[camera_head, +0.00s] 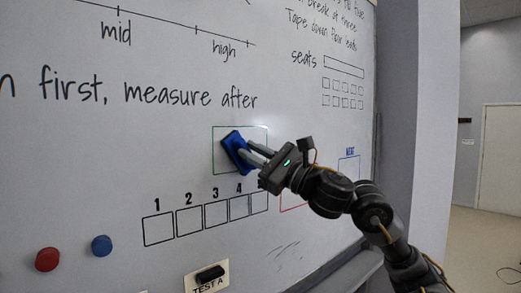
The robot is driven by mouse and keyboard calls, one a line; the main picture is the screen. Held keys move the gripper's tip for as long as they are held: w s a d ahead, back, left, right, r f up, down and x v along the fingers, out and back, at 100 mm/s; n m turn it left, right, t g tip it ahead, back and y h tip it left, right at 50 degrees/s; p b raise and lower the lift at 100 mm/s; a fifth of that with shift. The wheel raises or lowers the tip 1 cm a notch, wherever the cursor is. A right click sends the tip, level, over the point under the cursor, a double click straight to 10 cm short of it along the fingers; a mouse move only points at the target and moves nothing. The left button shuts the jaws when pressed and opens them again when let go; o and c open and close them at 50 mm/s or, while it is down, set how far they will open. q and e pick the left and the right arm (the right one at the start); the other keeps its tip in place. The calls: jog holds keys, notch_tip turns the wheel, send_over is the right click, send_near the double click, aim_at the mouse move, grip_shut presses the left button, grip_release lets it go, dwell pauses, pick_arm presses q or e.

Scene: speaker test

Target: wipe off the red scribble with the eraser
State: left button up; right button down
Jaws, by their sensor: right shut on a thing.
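The eraser (233,146) is blue with a dark face, and it is at the whiteboard inside a green drawn rectangle (213,150). My right gripper (250,154) is shut on the eraser, with its arm coming in from the lower right. The eraser appears to be against the board, but I cannot tell whether it touches. I see no red scribble; the eraser, gripper and arm hide parts of the board. My left gripper is not in view.
The whiteboard (120,150) carries black writing, a row of numbered boxes (187,221) and a partly hidden red outline (283,209). A red magnet (47,259), a blue magnet (101,245) and a black item (210,273) on a TEST A label are at lower left.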

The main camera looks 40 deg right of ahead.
jog(key=shift+f, duration=0.1)
jog(key=shift+s+a+b, duration=0.1)
jog(key=shift+s+b, duration=1.1)
jog(key=shift+s, duration=1.7)
jog(key=s+b, duration=0.1)
jog(key=s, duration=0.2)
jog(key=shift+w, duration=0.1)
